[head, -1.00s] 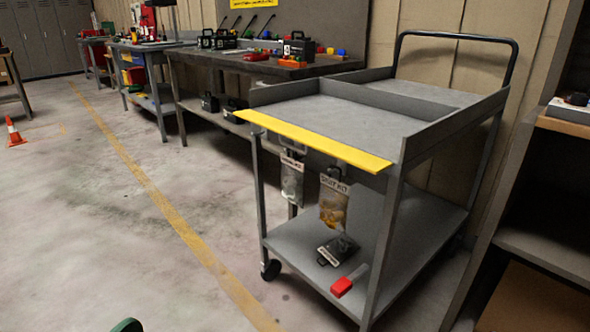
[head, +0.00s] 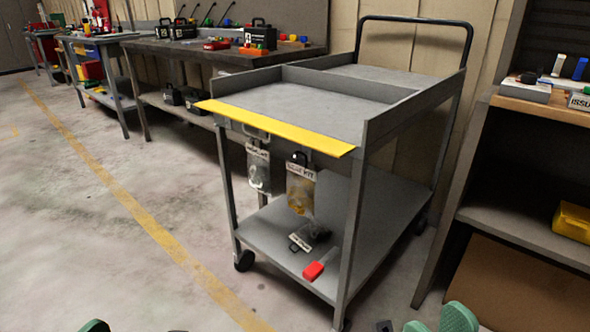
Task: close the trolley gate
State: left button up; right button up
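The grey trolley (head: 376,130) stands upright in the middle of the head view, with a top tray and a lower shelf. A yellow strip (head: 275,128) runs along its near edge, lying about flat and level with the tray. That edge has no raised wall like the other sides. A small handle and two labelled bags (head: 300,188) hang below the strip. My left gripper (head: 136,328) shows only as green tips at the bottom edge, apart. My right gripper (head: 437,322) shows green tips at the bottom right, apart and empty. Both are well short of the trolley.
A red-handled tool (head: 314,270) and a small dark labelled item lie on the lower shelf. A shelf unit (head: 525,235) with a yellow bin (head: 571,221) stands close on the right. A workbench (head: 190,52) stands behind. The floor on the left is clear.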

aim_at(336, 149)
jog(key=i+j+z, duration=0.3)
jog(key=i+j, duration=0.55)
